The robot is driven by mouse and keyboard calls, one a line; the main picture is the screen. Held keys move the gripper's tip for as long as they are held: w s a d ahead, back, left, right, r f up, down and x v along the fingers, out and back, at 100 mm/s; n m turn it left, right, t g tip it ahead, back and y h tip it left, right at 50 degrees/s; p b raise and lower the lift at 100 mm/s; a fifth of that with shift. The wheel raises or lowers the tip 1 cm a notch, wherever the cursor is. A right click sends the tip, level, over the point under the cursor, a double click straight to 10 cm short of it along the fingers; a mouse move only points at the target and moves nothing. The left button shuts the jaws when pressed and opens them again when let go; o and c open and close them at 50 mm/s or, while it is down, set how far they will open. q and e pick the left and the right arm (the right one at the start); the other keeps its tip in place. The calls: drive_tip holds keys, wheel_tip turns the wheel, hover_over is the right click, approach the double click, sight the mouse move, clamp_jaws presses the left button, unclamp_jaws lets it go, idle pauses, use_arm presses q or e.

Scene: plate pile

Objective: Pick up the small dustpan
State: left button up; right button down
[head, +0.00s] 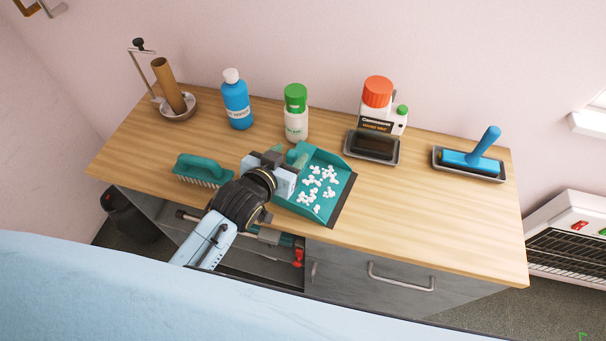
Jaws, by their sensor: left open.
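The small teal dustpan (339,183) lies on the wooden worktop near its front middle, with a dark lip on its right side and several white bits in its pan. My left gripper (288,160) is at the dustpan's left end, by its handle. The gripper is open, and its fingers partly cover the handle, so I cannot tell whether they touch it. My right gripper is not in view.
A teal brush (203,168) lies left of my gripper. A blue bottle (236,100), a green-capped bottle (296,113), a red-capped container (378,105), and a blue tool on a tray (471,160) stand behind. The worktop (420,220) is clear at the front right.

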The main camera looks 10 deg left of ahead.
sight(294, 151)
use_arm(q)
drive_tip(key=shift+x, duration=1.8)
clamp_jaws()
